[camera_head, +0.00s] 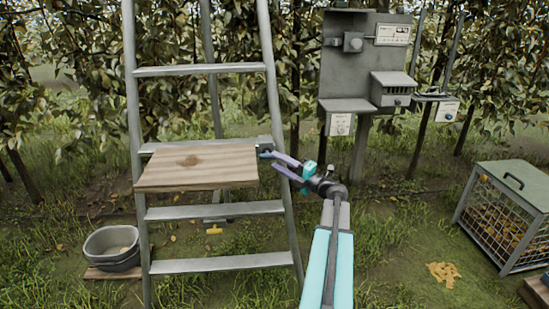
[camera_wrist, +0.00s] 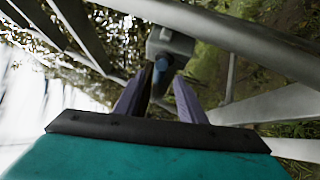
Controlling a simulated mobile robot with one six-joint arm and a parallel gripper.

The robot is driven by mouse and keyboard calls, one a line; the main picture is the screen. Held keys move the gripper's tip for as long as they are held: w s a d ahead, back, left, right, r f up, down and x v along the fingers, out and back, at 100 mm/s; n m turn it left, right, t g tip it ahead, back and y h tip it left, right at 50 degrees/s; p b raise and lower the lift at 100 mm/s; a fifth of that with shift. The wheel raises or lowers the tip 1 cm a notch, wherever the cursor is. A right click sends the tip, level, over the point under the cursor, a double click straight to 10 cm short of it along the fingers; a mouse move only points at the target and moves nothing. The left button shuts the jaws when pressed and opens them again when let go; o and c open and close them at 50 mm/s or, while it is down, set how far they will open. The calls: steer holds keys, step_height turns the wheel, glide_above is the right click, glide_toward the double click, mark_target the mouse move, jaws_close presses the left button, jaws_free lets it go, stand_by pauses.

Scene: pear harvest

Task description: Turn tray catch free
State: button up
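The wooden tray (camera_head: 197,168) lies level across the ladder at mid height. Its catch (camera_head: 265,148) is a small grey block with a blue knob at the tray's right end, by the ladder's right rail. In the wrist view the grey block (camera_wrist: 170,44) is straight ahead, with the blue knob (camera_wrist: 161,72) pointing towards me. My gripper (camera_head: 272,160) is at the catch from the right. Its two purple fingers (camera_wrist: 160,88) are apart, with the knob showing in line with the gap between their tips. I cannot tell whether they touch it.
The metal ladder (camera_head: 133,100) stands around the tray; its right rail is close to my gripper. A grey bucket (camera_head: 112,250) stands at lower left. A grey machine (camera_head: 362,62) stands on a post behind. A wire crate (camera_head: 507,212) is at right.

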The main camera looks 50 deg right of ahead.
mark_target(267, 154)
steer(key=shift+w+a+r, duration=0.1)
steer(key=shift+w+r, duration=0.05)
steer(key=shift+w, duration=0.75)
steer(key=shift+w+a+r, duration=0.1)
steer(key=shift+w, duration=0.8)
